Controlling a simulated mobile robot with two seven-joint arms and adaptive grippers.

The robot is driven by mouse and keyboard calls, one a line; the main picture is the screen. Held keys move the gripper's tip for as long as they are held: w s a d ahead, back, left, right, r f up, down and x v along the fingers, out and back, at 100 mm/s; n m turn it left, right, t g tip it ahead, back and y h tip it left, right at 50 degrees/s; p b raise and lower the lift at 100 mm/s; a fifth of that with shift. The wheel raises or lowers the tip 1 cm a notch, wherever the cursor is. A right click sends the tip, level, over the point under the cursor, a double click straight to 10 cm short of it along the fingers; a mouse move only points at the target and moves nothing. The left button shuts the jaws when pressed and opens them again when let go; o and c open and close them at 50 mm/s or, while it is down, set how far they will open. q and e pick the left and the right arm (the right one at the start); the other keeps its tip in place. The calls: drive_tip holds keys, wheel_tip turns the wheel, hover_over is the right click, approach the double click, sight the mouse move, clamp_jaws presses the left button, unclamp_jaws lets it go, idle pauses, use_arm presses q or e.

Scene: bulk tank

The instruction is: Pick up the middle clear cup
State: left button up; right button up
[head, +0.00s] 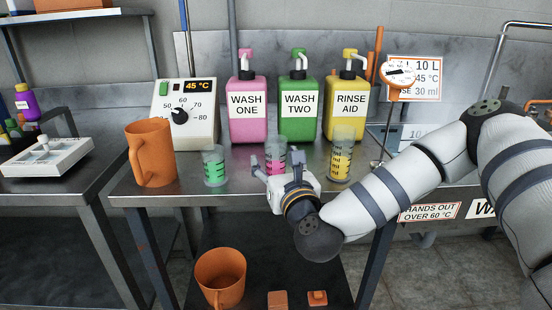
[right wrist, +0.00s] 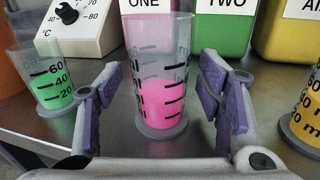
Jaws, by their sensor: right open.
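The middle clear cup (head: 275,152) stands upright on the steel table, with pink liquid in it. It also shows in the right wrist view (right wrist: 160,100), with black marks and a grey base. My right gripper (head: 282,164) is open at the front of this cup. In the right wrist view its two purple-padded fingers (right wrist: 164,90) flank the cup, with visible gaps on both sides. Part of the cup's lower body is hidden by the gripper in the head view. The left clear cup (head: 214,168) holds green liquid; the right clear cup (head: 341,156) holds yellow. My left gripper is not in view.
Pink (head: 248,110), green (head: 298,108) and yellow (head: 347,108) pump bottles stand behind the cups. An orange jug (head: 151,153) and a temperature dial box (head: 186,115) stand at left. A thermometer on a stand (head: 394,90) is at right. An orange bucket (head: 221,277) sits below.

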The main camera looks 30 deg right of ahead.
drive_tip(key=c, duration=1.3)
